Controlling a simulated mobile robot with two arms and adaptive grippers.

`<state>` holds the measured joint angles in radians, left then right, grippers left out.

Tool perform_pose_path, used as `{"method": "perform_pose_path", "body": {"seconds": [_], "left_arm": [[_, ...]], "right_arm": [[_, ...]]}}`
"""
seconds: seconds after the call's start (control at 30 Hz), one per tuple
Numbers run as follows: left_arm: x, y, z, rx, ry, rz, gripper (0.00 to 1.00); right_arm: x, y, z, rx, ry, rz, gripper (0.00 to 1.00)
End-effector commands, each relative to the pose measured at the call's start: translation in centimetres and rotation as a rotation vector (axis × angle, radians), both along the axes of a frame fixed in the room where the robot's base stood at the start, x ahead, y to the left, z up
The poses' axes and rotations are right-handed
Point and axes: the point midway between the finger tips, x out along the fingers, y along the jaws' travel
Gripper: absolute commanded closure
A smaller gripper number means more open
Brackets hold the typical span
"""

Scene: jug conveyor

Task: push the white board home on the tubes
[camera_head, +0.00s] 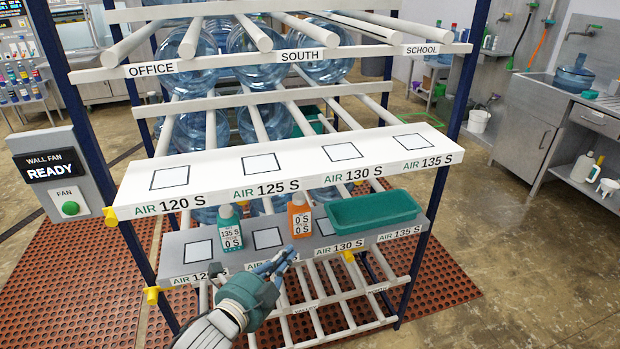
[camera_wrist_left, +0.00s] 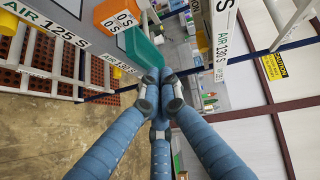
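The white board (camera_head: 217,175) lies across the rack's tubes as the upper shelf, with square outlines and labels AIR 120 S to AIR 135 S on its front edge. Its front edge also shows in the left wrist view (camera_wrist_left: 222,35). Its seating at the back cannot be told. My left gripper (camera_head: 286,257) is low in front of the rack, at the front of the grey lower board (camera_head: 177,251), below the white board and apart from it. Its blue fingers come together at the tips in the left wrist view (camera_wrist_left: 158,78), with nothing visible between them. My right gripper is not in view.
On the grey board stand a green bottle (camera_head: 230,228), an orange bottle (camera_head: 299,217) and a green tray (camera_head: 373,211). Yellow clamps (camera_head: 110,216) mark the left post. A fan panel (camera_head: 67,190) stands left. Water jugs (camera_head: 250,45) lie behind. Open floor (camera_head: 530,230) is on the right.

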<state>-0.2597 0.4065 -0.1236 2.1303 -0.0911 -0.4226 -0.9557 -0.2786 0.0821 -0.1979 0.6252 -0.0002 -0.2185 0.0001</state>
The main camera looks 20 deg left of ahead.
Motion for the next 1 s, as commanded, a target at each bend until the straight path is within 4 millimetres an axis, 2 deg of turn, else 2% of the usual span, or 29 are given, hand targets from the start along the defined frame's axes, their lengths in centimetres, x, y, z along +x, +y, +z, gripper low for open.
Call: {"method": "perform_pose_path", "body": {"seconds": [0.03,0.1,0.23,0.37,0.47,0.8,1.0], "left_arm": [[-0.4,-0.8,4.0,0.042,-0.06,-0.025,1.0],[-0.9,-1.5,7.5,0.086,-0.119,-0.048,1.0],[-1.4,-2.3,10.8,0.132,-0.179,-0.069,1.0],[-0.5,-2.6,11.5,0.138,-0.19,-0.07,1.0],[1.1,-3.0,11.7,0.137,-0.192,-0.07,1.0],[8.2,-4.4,11.6,0.134,-0.189,-0.071,1.0],[10.6,-2.7,11.4,0.138,-0.187,-0.071,1.0]], "right_arm": [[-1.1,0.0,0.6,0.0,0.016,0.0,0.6],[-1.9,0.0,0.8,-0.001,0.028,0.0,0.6],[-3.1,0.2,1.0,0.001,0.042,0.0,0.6],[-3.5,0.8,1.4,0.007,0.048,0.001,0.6],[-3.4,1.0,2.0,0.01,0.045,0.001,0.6],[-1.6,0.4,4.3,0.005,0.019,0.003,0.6],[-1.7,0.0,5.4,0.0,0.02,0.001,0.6]]}}
